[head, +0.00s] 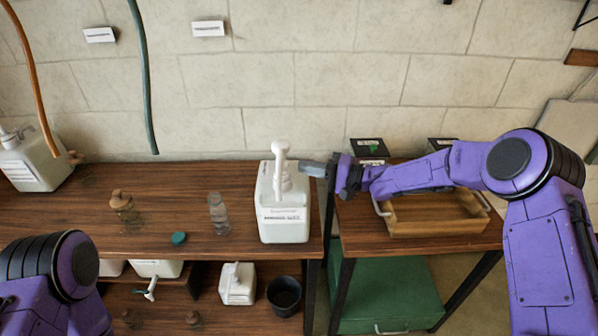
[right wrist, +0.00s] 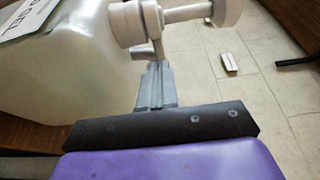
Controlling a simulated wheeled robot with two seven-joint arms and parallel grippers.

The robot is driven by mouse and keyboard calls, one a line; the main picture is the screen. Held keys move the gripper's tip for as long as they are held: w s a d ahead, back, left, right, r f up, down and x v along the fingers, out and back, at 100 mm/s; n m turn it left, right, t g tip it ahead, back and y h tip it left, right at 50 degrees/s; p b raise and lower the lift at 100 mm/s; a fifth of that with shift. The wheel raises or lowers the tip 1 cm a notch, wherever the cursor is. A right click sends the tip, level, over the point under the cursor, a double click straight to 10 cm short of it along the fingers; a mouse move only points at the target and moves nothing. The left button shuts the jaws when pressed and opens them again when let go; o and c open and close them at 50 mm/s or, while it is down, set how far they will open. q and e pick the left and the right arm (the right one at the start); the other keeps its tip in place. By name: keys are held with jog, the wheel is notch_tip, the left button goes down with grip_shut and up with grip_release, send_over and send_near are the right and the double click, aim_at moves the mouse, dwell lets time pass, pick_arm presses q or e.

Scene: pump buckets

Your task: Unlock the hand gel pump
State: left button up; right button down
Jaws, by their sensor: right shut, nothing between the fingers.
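The hand gel bottle (head: 285,217) is a white, squarish container with a label, standing upright on the wooden bench. Its white pump (head: 281,165) sits on top, and the pump also shows in the right wrist view (right wrist: 130,24). My right gripper (head: 306,169) comes in from the right with its fingers shut and nothing between them. In the right wrist view its fingertips (right wrist: 156,68) are right by the pump's collar; I cannot tell whether they touch. The left arm (head: 62,285) shows at the lower left, but its gripper is out of view.
A clear bottle (head: 219,214), a brown bottle (head: 124,207) and a green cap (head: 179,238) are left of the gel bottle. A wooden tray (head: 430,228) is on the right table. Another white container (head: 35,163) stands far left. A dark bucket (head: 284,296) is below.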

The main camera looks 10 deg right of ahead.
jog(key=b+v, duration=0.2)
jog(key=v, duration=1)
jog(key=shift+w+d+b, duration=0.2)
jog(key=shift+w+b, duration=0.2)
jog(key=shift+w, duration=0.05)
